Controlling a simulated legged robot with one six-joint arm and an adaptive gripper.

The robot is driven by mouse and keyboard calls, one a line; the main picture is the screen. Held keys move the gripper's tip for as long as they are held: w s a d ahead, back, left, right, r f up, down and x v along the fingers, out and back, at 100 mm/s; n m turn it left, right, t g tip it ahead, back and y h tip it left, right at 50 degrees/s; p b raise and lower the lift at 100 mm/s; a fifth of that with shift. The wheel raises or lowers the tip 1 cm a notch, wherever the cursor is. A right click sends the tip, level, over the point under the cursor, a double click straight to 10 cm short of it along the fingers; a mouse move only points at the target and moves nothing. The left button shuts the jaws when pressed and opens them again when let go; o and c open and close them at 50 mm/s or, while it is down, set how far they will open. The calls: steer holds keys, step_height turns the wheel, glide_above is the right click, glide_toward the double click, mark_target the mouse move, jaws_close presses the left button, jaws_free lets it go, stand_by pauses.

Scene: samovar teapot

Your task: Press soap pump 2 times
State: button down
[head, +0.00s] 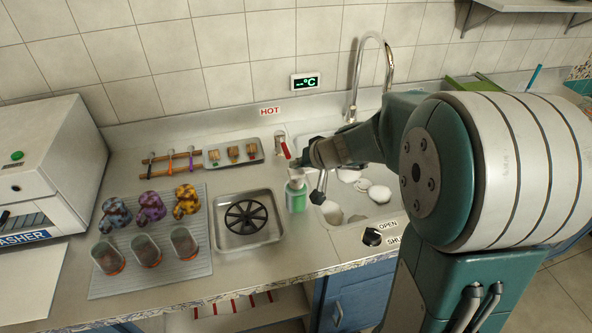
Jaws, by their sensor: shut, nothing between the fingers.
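The soap pump bottle (296,196) is green with a pale top and stands upright on the counter, left of the sink's front edge. My gripper (318,192) reaches in from the right and is beside the top of the bottle. Its fingers point down and look shut and empty. The pump head is partly hidden by my gripper and wrist, and I cannot tell whether they touch.
A square burner tray (247,222) sits left of the bottle.

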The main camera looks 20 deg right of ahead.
steer(key=shift+f, duration=0.95)
stand_by(0.7)
steer(key=shift+r, duration=1.35)
steer(key=shift+r, duration=2.55)
